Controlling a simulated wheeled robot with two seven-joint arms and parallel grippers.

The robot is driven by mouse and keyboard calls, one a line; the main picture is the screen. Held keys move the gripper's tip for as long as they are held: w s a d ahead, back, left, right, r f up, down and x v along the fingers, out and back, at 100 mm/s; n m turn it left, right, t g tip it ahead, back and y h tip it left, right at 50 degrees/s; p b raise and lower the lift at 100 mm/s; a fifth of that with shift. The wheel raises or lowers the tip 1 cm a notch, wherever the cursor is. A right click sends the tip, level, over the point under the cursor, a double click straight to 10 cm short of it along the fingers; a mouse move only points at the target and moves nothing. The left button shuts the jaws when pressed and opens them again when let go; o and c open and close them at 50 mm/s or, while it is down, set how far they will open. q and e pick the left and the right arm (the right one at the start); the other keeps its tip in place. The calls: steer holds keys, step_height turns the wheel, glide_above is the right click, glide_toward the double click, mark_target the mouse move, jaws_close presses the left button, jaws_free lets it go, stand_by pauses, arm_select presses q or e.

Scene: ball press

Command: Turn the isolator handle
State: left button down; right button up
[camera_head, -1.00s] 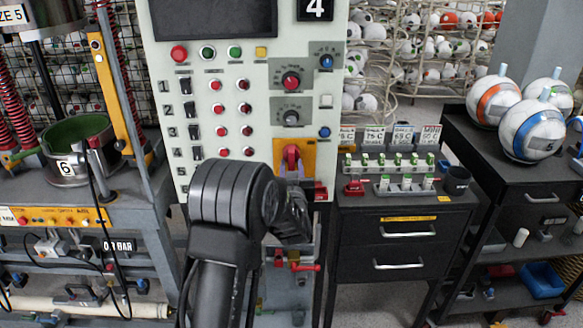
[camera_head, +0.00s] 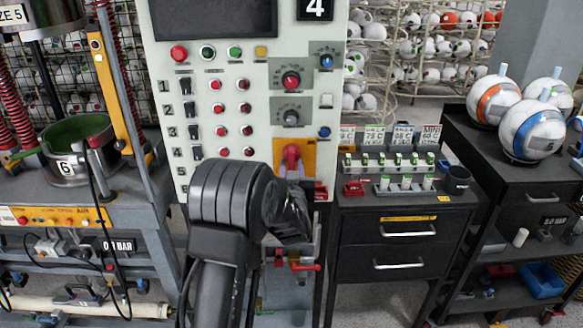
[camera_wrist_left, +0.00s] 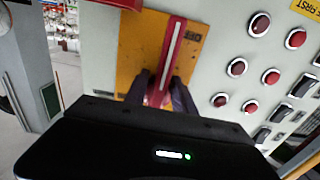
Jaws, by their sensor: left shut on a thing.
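The isolator handle (camera_head: 291,155) is red and sits on a yellow-orange plate (camera_head: 308,152) at the lower right of the control panel. In the left wrist view the handle (camera_wrist_left: 172,50) is a long red bar with a pale stripe, over the orange plate (camera_wrist_left: 130,42). My left gripper (camera_wrist_left: 160,92) has a finger on each side of the bar's near end and is shut on it. My right gripper is not in view.
The pale control panel (camera_head: 235,85) carries buttons, switches and knobs close beside the handle. A black drawer cabinet (camera_head: 400,250) with small racks on top stands right of it. A grey press bench (camera_head: 120,205) stands left.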

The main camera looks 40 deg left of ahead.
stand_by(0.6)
arm_select(q)
steer(key=shift+f+n+b, duration=0.15)
steer(key=shift+n+b, duration=0.35)
steer(key=shift+b, duration=0.6)
steer(key=n+b, duration=0.4)
steer(key=b, duration=0.1)
steer(key=w+d+r+n+b, duration=0.1)
steer(key=n+b, duration=0.2)
steer(key=b, duration=0.3)
steer(key=n+b, duration=0.4)
steer(key=b, duration=0.1)
steer(key=shift+w+d+r+n, duration=0.15)
steer(key=shift+d+n, duration=0.15)
steer(key=shift+d, duration=0.1)
steer(key=n+b, duration=0.2)
steer(key=shift+w+d+r+n+b, duration=0.1)
steer(key=shift+r+n+b, duration=0.2)
steer(key=shift+r+b, duration=0.05)
steer(key=shift+r+n+b, duration=0.25)
steer(key=shift+n+b, duration=0.2)
steer(key=shift+n, duration=0.3)
steer(key=shift+r+n+b, duration=0.2)
steer(key=shift+n+b, duration=0.25)
steer(key=shift+n, duration=0.3)
